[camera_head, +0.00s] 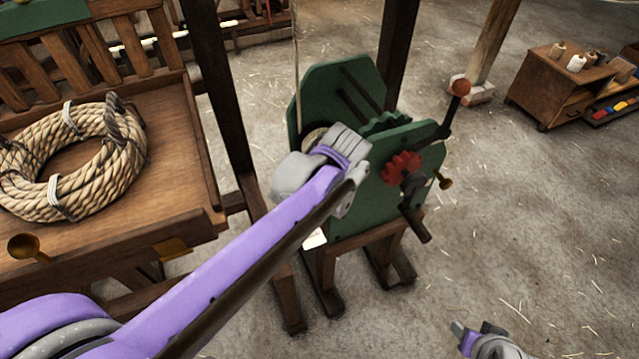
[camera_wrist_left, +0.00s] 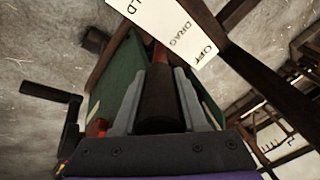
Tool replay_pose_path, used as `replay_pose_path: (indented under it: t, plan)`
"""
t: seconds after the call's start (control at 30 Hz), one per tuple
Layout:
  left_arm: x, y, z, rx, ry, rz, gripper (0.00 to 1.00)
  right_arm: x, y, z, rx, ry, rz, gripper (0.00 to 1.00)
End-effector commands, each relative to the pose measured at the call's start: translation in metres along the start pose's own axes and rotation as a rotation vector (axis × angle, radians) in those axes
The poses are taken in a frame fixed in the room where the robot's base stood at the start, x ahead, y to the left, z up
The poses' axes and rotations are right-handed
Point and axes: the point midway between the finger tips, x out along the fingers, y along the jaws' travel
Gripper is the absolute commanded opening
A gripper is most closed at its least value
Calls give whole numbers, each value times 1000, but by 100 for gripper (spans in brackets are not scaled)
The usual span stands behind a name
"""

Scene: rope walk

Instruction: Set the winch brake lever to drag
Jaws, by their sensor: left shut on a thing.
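The green winch (camera_head: 345,95) stands on a wooden stand, with a red gear and a crank on its right side. In the left wrist view, the brake lever (camera_wrist_left: 160,108) has a dark grip and a reddish shaft. My left gripper (camera_wrist_left: 162,85) is shut on that grip, a finger on each side. A white label plate (camera_wrist_left: 172,22) reads "LD", "DRAG" and "OFF"; the shaft runs up to its edge near DRAG, but the exact setting is unclear. In the head view, my left arm hides the lever. My right gripper (camera_head: 459,330) is low at the bottom, away from the winch.
A coil of rope (camera_head: 70,160) lies on a wooden bench (camera_head: 150,215) at the left. Dark posts (camera_head: 218,90) stand beside the winch. The crank (camera_head: 440,125) sticks out on its right. A small cabinet (camera_head: 545,95) is at back right. The floor at right is clear.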

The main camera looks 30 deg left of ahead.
Motion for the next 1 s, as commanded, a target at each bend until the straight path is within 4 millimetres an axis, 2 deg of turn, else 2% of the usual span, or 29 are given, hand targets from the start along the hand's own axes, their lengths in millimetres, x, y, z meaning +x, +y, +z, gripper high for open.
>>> replay_pose_path:
  t: [0.17,0.2,0.37,0.73,0.87,1.0]
  plan:
    - [0,0,-1,-2,2,1,0,0,0,0,0,0,0,52]
    - [0,0,-1,-2,2,1,44,0,0,0,0,0,0,52]
    - [0,0,-1,-2,1,2,72,0,0,0,0,0,0,52]
    - [-6,0,-1,-1,0,2,72,-1,0,-1,0,1,0,52]
    - [-25,0,-1,0,1,3,72,-3,0,-3,0,3,0,52]
    - [-54,0,-1,0,2,3,72,-5,0,-6,0,5,0,52]
